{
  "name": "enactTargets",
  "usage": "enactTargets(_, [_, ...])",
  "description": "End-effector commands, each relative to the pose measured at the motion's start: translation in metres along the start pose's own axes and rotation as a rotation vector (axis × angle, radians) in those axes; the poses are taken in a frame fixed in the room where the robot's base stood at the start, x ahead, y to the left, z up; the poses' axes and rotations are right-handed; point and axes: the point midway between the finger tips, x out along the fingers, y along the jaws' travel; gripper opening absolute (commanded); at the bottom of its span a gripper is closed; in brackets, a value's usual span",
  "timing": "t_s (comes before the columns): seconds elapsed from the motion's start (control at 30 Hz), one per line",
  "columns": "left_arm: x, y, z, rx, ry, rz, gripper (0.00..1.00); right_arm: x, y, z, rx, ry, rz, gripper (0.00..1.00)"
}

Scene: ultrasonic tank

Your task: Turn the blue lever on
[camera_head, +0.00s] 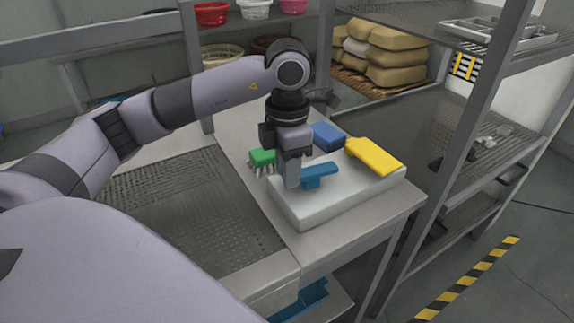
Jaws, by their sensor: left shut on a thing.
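The blue lever (320,172) is on top of a white box-shaped unit (335,201) that stands on the metal table. Its bar points right, and its left end meets my gripper. My left gripper (291,182) reaches down from above at the left part of the white unit. Its fingers are shut on the left end of the blue lever and partly hide it. My right gripper is not in view.
A yellow piece (374,156) lies on the right of the white unit, with a blue block (328,136) behind. A green brush (262,157) is close left of my gripper. A perforated metal surface (160,210) lies left; a metal shelf rack (455,150) stands right.

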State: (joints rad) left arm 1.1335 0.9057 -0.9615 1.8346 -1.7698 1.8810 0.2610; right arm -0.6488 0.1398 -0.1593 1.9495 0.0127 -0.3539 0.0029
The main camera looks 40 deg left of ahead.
Motion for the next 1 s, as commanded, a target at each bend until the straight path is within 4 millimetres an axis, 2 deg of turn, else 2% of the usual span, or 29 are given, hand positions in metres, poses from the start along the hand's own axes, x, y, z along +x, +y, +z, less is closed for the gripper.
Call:
enactTargets(0.4, [-0.001,0.0,0.001,-0.012,-0.003,0.0,0.0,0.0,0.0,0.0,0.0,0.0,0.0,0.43])
enactTargets(0.43, [-0.001,0.0,0.001,-0.012,-0.003,0.0,0.36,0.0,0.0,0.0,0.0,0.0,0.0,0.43])
enactTargets(0.5, [-0.001,0.0,0.001,-0.011,-0.003,0.0,0.55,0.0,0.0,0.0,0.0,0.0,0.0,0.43])
enactTargets(0.83, [-0.003,0.0,0.001,-0.009,-0.003,0.0,0.55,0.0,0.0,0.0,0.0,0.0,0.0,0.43])
enactTargets(1.0, [-0.026,0.0,0.001,-0.008,-0.006,0.002,0.55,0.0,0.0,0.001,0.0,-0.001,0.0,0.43])
